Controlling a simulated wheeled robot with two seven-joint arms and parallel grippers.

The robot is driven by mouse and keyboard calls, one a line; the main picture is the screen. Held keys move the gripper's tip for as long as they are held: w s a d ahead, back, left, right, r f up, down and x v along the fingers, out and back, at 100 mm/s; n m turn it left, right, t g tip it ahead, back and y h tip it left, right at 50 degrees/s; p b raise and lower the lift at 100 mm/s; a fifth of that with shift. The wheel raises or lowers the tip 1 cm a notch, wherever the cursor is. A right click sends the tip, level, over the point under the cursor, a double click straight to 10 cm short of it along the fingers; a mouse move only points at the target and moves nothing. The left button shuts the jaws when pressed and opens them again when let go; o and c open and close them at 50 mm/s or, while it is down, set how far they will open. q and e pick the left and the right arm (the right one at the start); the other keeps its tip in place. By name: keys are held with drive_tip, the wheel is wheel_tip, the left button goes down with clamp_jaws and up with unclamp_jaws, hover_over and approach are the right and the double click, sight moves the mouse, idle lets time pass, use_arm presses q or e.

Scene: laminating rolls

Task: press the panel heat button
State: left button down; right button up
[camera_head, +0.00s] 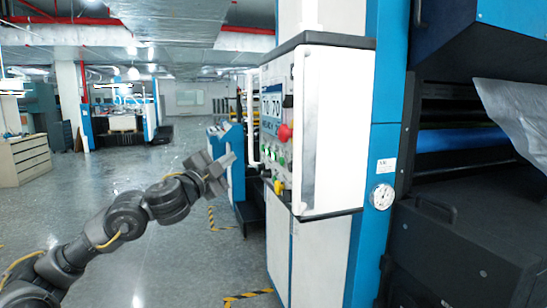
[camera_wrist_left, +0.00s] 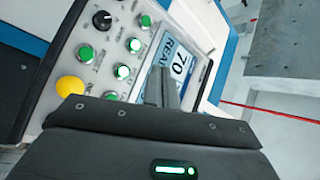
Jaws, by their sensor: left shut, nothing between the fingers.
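The control panel (camera_head: 272,118) is on the left face of a white box on the blue machine. It carries a display (camera_head: 271,106), a red knob (camera_head: 284,132), a yellow button (camera_head: 278,187) and small green buttons. In the left wrist view the panel shows tilted, with a display (camera_wrist_left: 180,66) reading 70, several lit green buttons (camera_wrist_left: 122,72), a black knob (camera_wrist_left: 102,20) and a yellow button (camera_wrist_left: 70,86). No readable label tells which is the heat button. My left gripper (camera_head: 230,159) is shut and empty, left of the panel; its fingers (camera_wrist_left: 164,86) overlap the display's lower edge in the wrist view. Contact cannot be told.
A white vertical handle (camera_head: 307,125) runs along the box's edge. A round gauge (camera_head: 381,196) is on the blue column at right. Dark machine parts (camera_head: 465,235) fill the right side. The grey floor (camera_head: 150,250) at left is clear.

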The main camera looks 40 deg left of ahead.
sight(275, 156)
use_arm(q)
drive_tip(key=shift+s+a+f+n+y, duration=0.1)
drive_tip(key=shift+f+n+y, duration=0.15)
drive_tip(key=shift+n+y, duration=0.25)
drive_tip(key=w+d+p, duration=0.2)
drive_tip(key=w+d, duration=0.3)
drive_tip(key=w, duration=0.2)
drive_tip(key=shift+w, duration=0.15)
idle(0.3)
drive_tip(key=shift+w+d, duration=0.1)
idle(1.9)
drive_tip(key=shift+w+d, duration=0.2)
drive_tip(key=shift+w, duration=0.1)
